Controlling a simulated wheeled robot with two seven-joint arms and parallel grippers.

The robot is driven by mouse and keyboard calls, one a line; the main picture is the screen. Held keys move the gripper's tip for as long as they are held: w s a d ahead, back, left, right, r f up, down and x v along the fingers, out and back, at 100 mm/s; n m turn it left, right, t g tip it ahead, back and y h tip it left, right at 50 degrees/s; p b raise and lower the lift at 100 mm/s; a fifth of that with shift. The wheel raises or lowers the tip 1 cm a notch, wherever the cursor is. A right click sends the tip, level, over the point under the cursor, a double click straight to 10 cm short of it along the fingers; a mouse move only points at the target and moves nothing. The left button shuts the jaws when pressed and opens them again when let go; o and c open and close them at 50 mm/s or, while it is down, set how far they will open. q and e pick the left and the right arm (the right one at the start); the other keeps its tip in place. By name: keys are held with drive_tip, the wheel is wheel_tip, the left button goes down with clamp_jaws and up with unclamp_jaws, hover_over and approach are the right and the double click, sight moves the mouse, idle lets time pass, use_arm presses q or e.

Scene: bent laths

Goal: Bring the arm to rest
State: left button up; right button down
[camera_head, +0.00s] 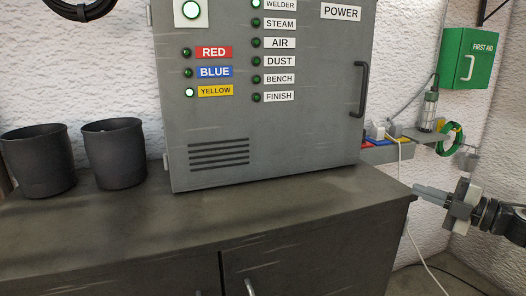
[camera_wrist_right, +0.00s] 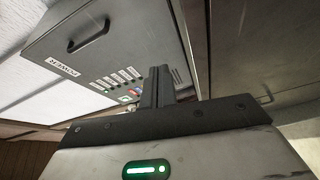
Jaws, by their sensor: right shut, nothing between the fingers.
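My right gripper (camera_head: 432,195) comes in from the right edge in the head view. Its fingers are shut with nothing between them, beside the right end of the dark cabinet top and apart from the grey panel. In the right wrist view the shut fingers (camera_wrist_right: 158,86) point toward the grey control panel, which shows tilted. My left gripper is not in view.
A grey control panel (camera_head: 300,130) with labelled lamps and a handle stands on the dark cabinet (camera_head: 120,222). Two black pots (camera_head: 113,155) stand at left. A green first aid box (camera_head: 468,58) hangs at right. A white cable (camera_head: 402,160) hangs by the cabinet's right end.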

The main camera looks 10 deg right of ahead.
drive_tip(key=s+a+f+m+h, duration=0.2)
drive_tip(key=s+a+f+m, duration=0.3)
drive_tip(key=a+f, duration=0.55)
drive_tip(key=s+a+f+m+h, duration=0.2)
drive_tip(key=a+f+m, duration=0.4)
drive_tip(key=a+f, duration=0.45)
drive_tip(key=s+a+f+m+g+h, duration=0.1)
drive_tip(key=s+a+f+m, duration=0.3)
drive_tip(key=s, duration=0.4)
drive_tip(key=s+a+f+m+g+h, duration=0.2)
drive_tip(key=s+a+f+m+g, duration=0.1)
drive_tip(key=s+a+f+m, duration=0.2)
drive_tip(key=s+a, duration=0.2)
drive_tip(key=s, duration=0.2)
drive_tip(key=shift+s+a+g, duration=0.15)
drive_tip(key=shift+s+g, duration=0.05)
drive_tip(key=shift+g, duration=0.2)
